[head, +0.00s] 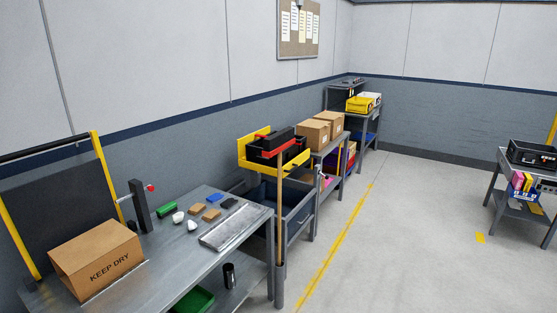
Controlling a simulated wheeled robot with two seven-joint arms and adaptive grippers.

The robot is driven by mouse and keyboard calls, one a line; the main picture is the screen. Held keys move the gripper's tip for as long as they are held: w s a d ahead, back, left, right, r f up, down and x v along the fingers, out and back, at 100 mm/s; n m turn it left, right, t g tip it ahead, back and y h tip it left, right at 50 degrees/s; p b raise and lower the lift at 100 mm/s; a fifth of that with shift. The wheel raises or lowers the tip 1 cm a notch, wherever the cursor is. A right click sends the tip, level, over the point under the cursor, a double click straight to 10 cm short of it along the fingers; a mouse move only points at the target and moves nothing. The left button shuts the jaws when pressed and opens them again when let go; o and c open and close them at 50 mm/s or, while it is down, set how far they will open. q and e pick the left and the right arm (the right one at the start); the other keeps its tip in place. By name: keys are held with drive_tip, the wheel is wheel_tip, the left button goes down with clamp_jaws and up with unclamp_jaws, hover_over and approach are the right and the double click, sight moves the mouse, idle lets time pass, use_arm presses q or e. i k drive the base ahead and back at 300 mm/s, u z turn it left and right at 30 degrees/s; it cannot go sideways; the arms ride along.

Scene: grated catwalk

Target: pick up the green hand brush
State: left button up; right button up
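A small green block-like object (166,210), which may be the green hand brush, lies on the metal workbench (165,262) near its back edge. It is too small to make out bristles or a handle. It lies just right of a dark upright post (139,205) with a red knob. Neither of my grippers is in view.
A cardboard box (97,260) marked KEEP DRY stands at the bench's left. White cups (178,217), brown blocks (211,215) and a grey tray (229,228) lie right of the green object. A green bin (194,300) sits below. The floor right of the yellow line is mostly clear.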

sight(165, 210)
drive_tip(key=z, duration=0.15)
drive_tip(key=i, duration=1.8)
drive_tip(key=u, duration=0.45)
drive_tip(key=i, duration=0.85)
drive_tip(key=u, duration=0.75)
